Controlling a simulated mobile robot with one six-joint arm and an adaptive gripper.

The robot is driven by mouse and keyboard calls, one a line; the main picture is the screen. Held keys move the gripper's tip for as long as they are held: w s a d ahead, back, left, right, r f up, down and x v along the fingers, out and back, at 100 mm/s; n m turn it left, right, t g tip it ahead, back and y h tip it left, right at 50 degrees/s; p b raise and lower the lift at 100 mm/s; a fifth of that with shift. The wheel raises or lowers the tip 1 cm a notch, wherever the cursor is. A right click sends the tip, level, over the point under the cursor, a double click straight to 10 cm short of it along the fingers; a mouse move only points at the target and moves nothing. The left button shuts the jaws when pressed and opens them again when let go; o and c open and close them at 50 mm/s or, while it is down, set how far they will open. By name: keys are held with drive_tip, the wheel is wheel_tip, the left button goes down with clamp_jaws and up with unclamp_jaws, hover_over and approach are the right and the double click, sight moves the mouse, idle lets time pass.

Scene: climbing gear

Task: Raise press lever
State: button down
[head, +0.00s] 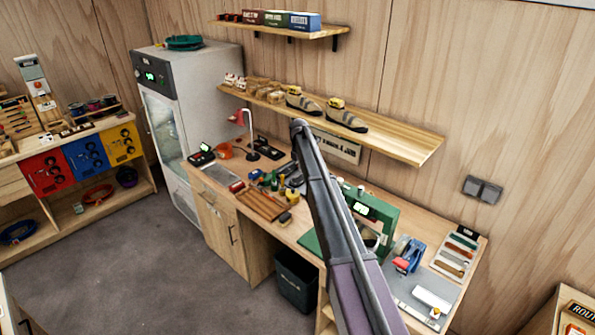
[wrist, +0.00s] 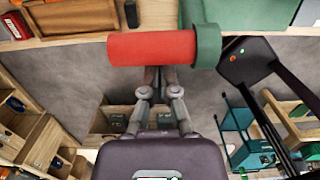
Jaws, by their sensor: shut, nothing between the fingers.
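The press (head: 378,208) is a green frame with a small lit display, on the right half of the workbench in the head view; my arm covers its left part. In the wrist view a red cylindrical grip (wrist: 150,48) with a green collar (wrist: 207,46) lies across the picture, seemingly the press lever's handle. My gripper (wrist: 160,75) is shut and empty, its fingertips at the lower edge of the red grip and partly hidden by it. I cannot tell whether they touch it. In the head view my arm hides the lever and the gripper.
The workbench (head: 222,180) carries small tools and a wooden tray (head: 262,206) left of the press. A blue and red device (head: 408,254) stands right of it. A wooden shelf (head: 400,140) with shoes hangs above. A dark bin (head: 296,280) stands below. The grey floor at left is clear.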

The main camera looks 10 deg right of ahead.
drive_tip(key=shift+w+d+r, duration=0.25)
drive_tip(key=shift+w, duration=0.05)
drive_tip(key=shift+w+d+r+p, duration=0.1)
drive_tip(key=shift+d+r+p, duration=0.05)
drive_tip(key=shift+p, duration=0.15)
drive_tip(key=shift+d+r+p, duration=0.1)
drive_tip(key=shift+r+p, duration=0.95)
drive_tip(key=shift+r, duration=0.05)
drive_tip(key=s+f+m+b, duration=0.7)
drive_tip(key=s+m, duration=0.1)
drive_tip(key=s, duration=0.9)
drive_tip(key=s+f+m+b, duration=0.8)
drive_tip(key=s+m, duration=0.1)
drive_tip(key=s, duration=0.7)
drive_tip(key=s+f+m+b, duration=0.7)
drive_tip(key=s+m, duration=0.2)
drive_tip(key=s, duration=0.8)
drive_tip(key=shift+s+d+f+g+y, duration=0.2)
drive_tip(key=shift+s+f+g+y, duration=0.1)
drive_tip(key=shift+y, duration=0.1)
